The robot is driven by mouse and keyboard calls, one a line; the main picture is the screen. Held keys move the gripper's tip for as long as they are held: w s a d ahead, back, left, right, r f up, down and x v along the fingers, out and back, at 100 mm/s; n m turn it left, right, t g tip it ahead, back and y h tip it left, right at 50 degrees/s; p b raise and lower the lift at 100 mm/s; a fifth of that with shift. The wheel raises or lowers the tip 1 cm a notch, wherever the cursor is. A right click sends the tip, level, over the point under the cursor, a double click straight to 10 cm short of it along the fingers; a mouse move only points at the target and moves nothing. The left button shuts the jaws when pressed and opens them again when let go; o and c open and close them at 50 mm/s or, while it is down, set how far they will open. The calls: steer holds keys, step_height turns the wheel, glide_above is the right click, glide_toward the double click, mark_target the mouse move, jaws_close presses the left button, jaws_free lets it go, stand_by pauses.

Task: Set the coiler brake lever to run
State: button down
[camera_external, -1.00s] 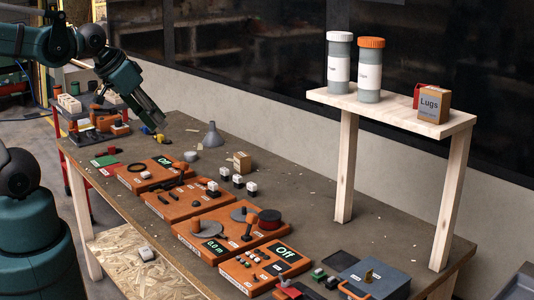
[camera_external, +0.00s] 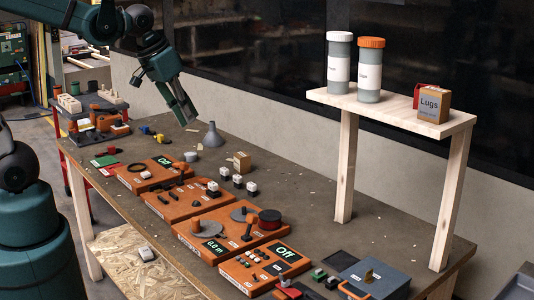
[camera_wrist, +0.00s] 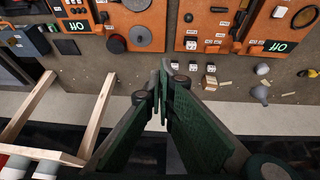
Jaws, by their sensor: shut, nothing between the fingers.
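The coiler panel (camera_external: 190,235) is an orange box with grey discs, a red-black spool and a "0.0 m" display. A small lever with an orange upper part (camera_external: 249,227) stands upright on it; which setting it is at cannot be read. The panel (camera_wrist: 122,26) also shows at the top of the wrist view, with a dark lever-like part (camera_wrist: 101,14) near its edge. My gripper (camera_external: 190,122) is shut and empty, in the air above the table's far-left part, well away from the panel. Its fingertips (camera_wrist: 163,68) meet in the wrist view.
Other orange panels (camera_external: 265,266) (camera_external: 150,173) with "Off" displays flank the coiler panel. A grey funnel (camera_external: 212,136), a cardboard box (camera_external: 242,162) and white-topped blocks (camera_external: 237,181) stand behind. A wooden shelf (camera_external: 400,112) with bottles stands at right.

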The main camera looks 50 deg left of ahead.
steer(key=w+d, duration=0.2)
steer(key=w, duration=0.1)
steer(key=g+p, duration=0.5)
steer(key=g, duration=0.1)
glide_above(278, 218)
step_height(278, 218, down, 15)
steer(key=shift+w+y, duration=0.3)
steer(key=shift+f, duration=0.1)
steer(key=shift+f, duration=0.1)
stand_by(0.4)
steer(key=shift+s+f, duration=0.15)
steer(key=shift+f, duration=2.35)
steer(key=shift+s+f, duration=0.1)
steer(key=shift+f, duration=2.4)
steer(key=shift+s+r, duration=0.3)
steer(key=shift+s, duration=0.3)
steer(key=shift+s+r, duration=0.25)
steer(key=shift+s, duration=0.4)
steer(key=shift+s+r, duration=0.3)
steer(key=shift+s, duration=0.3)
